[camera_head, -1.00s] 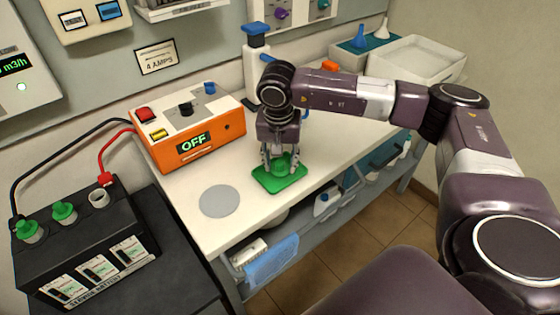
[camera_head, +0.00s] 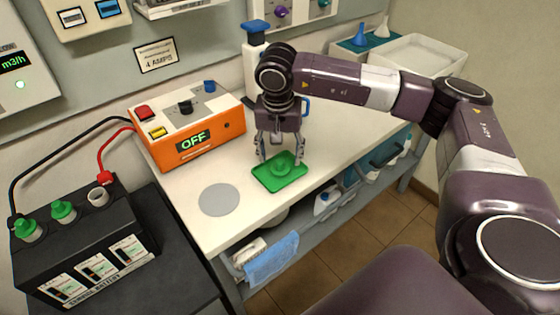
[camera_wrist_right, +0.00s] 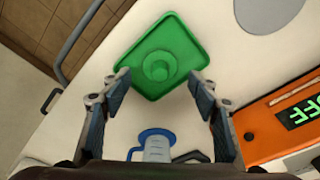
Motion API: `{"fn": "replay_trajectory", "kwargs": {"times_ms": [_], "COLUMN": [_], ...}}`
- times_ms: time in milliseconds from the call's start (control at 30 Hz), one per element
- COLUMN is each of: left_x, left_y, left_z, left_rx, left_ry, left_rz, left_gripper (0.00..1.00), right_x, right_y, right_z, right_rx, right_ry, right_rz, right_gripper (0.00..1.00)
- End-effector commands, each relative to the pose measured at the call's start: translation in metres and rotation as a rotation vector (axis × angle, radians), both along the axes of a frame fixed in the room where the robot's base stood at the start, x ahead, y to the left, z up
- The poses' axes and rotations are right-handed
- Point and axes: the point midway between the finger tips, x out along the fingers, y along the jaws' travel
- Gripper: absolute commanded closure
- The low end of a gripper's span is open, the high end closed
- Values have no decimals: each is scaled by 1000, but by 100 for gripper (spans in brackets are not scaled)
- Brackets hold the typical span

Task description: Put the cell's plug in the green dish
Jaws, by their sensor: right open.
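The green plug (camera_head: 283,165) lies in the green dish (camera_head: 293,187) on the white bench. In the right wrist view the plug (camera_wrist_right: 158,66) is a round green cap near the middle of the dish (camera_wrist_right: 190,42). My right gripper (camera_head: 281,158) is open and empty just above the plug, its fingers apart on either side; its two fingertips also show in the wrist view (camera_wrist_right: 158,77). The black battery (camera_head: 125,215) at the left has one bare white cell opening (camera_head: 98,197) and two cells with green plugs (camera_head: 64,212). My left gripper is not in view.
An orange charger (camera_head: 225,133) reading OFF stands left of the dish. A grey disc (camera_head: 219,200) lies on the bench in front of it. A blue-rimmed jug (camera_wrist_right: 157,147) stands close behind the dish. A white tray (camera_head: 425,62) sits at the back right.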

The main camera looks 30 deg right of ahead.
Motion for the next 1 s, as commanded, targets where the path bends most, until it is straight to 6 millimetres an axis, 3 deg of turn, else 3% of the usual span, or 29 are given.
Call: {"fn": "replay_trajectory", "kwargs": {"times_ms": [200,400,600,1000], "left_x": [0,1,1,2], "left_y": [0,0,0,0], "left_z": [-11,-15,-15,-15], "left_rx": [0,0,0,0], "left_ry": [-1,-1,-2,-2], "left_rz": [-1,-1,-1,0], "left_gripper": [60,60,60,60], "right_x": [-4,-8,-10,-10], "right_y": [5,9,9,9], "right_z": [48,79,90,90], "right_rx": [0,1,1,0], "right_ry": [-6,-3,-1,0], "right_rz": [2,1,0,0], "right_gripper": [45,45,45,45]}}
